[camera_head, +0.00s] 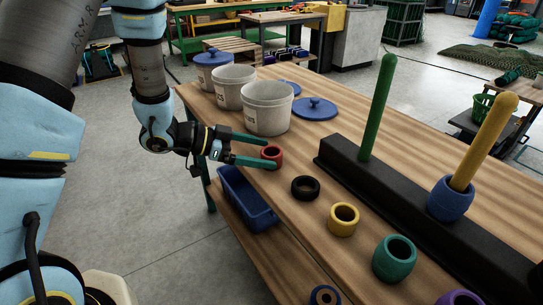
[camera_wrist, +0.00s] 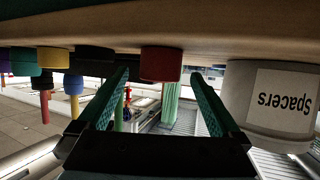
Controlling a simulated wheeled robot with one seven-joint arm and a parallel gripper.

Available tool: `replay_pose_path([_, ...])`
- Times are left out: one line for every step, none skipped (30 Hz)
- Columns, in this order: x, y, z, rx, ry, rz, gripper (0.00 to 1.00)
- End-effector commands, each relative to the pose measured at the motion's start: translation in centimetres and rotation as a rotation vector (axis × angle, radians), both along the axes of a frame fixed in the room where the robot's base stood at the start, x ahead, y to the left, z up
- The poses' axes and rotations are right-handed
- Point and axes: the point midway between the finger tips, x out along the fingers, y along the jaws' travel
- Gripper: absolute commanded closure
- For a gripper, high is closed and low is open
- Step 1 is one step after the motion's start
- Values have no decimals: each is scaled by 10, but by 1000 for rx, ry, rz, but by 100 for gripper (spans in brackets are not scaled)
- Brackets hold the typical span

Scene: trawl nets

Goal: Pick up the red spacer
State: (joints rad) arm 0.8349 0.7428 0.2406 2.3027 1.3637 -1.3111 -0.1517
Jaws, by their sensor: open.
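The red spacer (camera_head: 271,156) is a short ring lying on the wooden table near its left edge. My gripper (camera_head: 271,150) is open with green fingers, one on the far side and one on the near side of the red spacer in the head view. In the wrist view, which looks upside down, the red spacer (camera_wrist: 161,64) stands ahead, between the lines of the two open fingers (camera_wrist: 163,82). Nothing is held. I cannot tell whether either finger touches the spacer.
A white "Spacers" pot (camera_wrist: 272,105) stands close by; white pots (camera_head: 268,108) and blue lids (camera_head: 315,108) are behind. Black (camera_head: 305,188), yellow (camera_head: 343,219) and teal (camera_head: 394,258) spacers line the table. A black base (camera_head: 400,205) holds green and yellow posts. A blue bin (camera_head: 246,200) sits lower.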

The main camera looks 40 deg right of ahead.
Motion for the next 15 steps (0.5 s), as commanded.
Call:
replay_pose_path([-4,-7,-3,2,1,-4,0])
replay_pose_path([-6,-10,-4,2,1,-4,0])
replay_pose_path([-7,-15,-6,0,1,-2,0])
replay_pose_path([-8,-17,-7,1,2,-1,0])
replay_pose_path([-10,-20,-9,1,2,-2,0])
replay_pose_path([-10,-22,-10,0,2,-1,0])
replay_pose_path([-11,-23,-11,-1,1,0,0])
replay_pose_path([-11,-24,-11,-1,1,1,0])
replay_pose_path([-11,-25,-11,-1,1,1,0])
replay_pose_path([-11,-25,-11,-1,1,2,0])
replay_pose_path([-11,-25,-11,-1,1,2,0])
replay_pose_path([-10,-25,-11,-1,1,2,0])
replay_pose_path([-11,-25,-11,-1,1,2,0])
replay_pose_path([-10,-24,-11,-1,1,2,0])
replay_pose_path([-10,-24,-11,-1,1,2,3])
